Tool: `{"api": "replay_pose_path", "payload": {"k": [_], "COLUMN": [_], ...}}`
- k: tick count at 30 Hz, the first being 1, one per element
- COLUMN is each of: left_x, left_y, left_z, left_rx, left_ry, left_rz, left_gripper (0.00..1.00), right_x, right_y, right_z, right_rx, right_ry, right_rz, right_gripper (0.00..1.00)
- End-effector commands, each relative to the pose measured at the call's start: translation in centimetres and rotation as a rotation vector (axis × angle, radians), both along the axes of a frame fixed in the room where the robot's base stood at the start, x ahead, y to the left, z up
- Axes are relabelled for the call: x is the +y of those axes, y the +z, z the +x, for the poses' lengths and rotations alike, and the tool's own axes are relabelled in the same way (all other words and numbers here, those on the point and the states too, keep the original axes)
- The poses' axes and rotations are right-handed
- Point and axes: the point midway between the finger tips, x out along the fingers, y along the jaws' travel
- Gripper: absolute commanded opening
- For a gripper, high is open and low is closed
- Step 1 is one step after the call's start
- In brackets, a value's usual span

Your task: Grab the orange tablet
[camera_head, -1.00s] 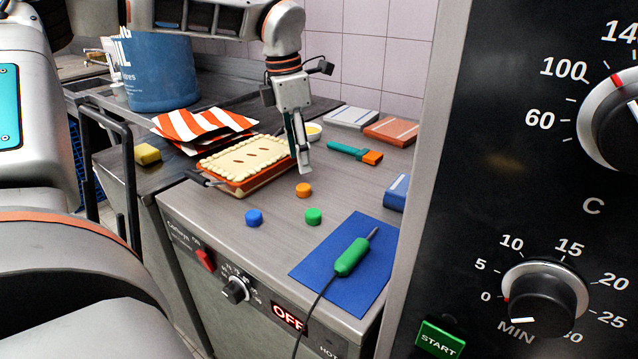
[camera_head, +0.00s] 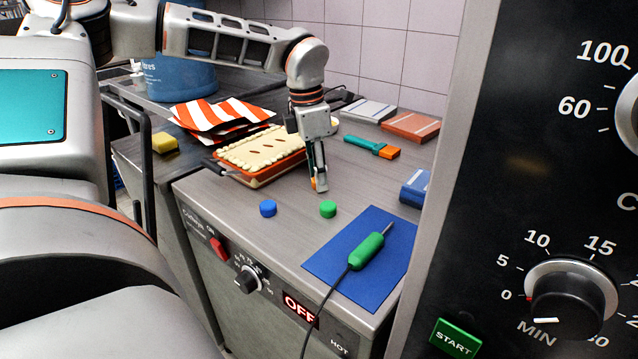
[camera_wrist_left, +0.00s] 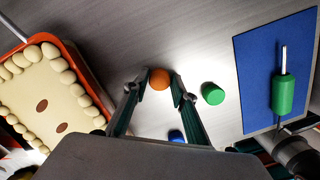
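The orange tablet (camera_wrist_left: 160,79) lies on the steel counter. In the wrist view it sits between the tips of my left gripper (camera_wrist_left: 157,84), with a small gap at the left finger and the right finger very close. In the head view my left gripper (camera_head: 319,186) points down at the counter and hides most of the tablet; only a sliver of orange shows beside the fingers. The left gripper is open. My right gripper is not in view.
A blue tablet (camera_head: 267,208) and a green tablet (camera_head: 328,209) lie just in front. A blue mat (camera_head: 335,265) bears a green-handled probe (camera_head: 366,251). The oven stands at right.

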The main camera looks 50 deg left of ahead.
Motion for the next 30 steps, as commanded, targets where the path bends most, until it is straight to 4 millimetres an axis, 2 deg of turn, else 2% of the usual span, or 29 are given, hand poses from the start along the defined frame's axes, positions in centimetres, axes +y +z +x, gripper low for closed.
{"api": "replay_pose_path", "payload": {"k": [2, 12, 17, 23, 30], "left_x": [0.0, 0.0, 0.0, 0.1, 0.1], "left_y": [0.0, 0.0, 0.9, 3.9, 10.4], "left_z": [0.0, 0.0, 0.0, 0.1, 0.1], "left_rx": [0.001, 0.001, -0.001, -0.005, -0.008], "left_ry": [0.0, 0.0, 0.0, 0.002, 0.003], "left_rz": [0.0, 0.0, 0.002, 0.004, 0.005], "left_gripper": [0.06, 0.06, 0.06, 0.06, 0.06], "right_x": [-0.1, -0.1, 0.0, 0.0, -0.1], "right_y": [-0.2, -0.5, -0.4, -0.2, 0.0], "right_z": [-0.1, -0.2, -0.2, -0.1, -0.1], "right_rx": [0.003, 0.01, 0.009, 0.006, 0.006], "right_ry": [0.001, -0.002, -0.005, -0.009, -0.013], "right_rz": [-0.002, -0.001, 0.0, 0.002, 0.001], "right_gripper": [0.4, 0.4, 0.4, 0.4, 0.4]}}
